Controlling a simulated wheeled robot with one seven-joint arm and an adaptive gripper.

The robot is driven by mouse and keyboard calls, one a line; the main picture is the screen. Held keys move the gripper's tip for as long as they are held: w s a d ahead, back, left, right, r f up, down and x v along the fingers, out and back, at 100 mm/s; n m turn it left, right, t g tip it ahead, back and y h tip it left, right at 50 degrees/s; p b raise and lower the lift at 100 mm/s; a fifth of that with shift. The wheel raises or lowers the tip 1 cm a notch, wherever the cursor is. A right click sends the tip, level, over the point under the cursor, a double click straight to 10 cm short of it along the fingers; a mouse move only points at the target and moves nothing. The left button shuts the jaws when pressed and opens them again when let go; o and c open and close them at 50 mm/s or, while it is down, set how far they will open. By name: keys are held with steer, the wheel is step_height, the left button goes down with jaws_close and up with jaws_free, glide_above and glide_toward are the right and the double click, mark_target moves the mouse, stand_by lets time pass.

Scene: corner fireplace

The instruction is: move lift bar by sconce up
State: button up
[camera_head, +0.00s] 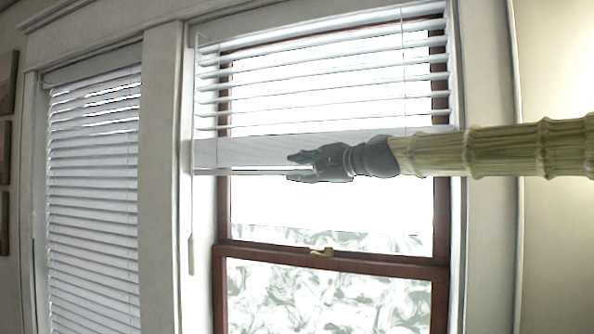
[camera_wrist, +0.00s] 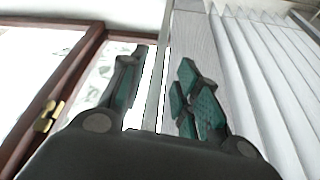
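The lift bar (camera_head: 245,151) is the wide pale bottom rail of the raised blind on the right window. It hangs level, a little above the middle of the window. My gripper (camera_head: 294,167) reaches in from the right, with its fingertips in front of the bar's lower edge. In the wrist view, the two teal-padded fingers (camera_wrist: 160,90) are spread apart. The bar's broad face (camera_wrist: 205,55) shows behind the right finger, and its thin edge strip lies between the fingers. I cannot tell whether either finger touches it. No sconce is visible.
The blind's slats (camera_head: 320,85) are spread above the bar. Below is open glass with a brown sash rail (camera_head: 390,265) and brass latch (camera_head: 321,252). A wand (camera_head: 191,220) hangs at the left. Another lowered blind (camera_head: 95,200) covers the left window.

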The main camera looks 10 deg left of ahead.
steer(key=v, duration=1)
steer(key=shift+d, duration=0.15)
steer(key=shift+s, duration=0.1)
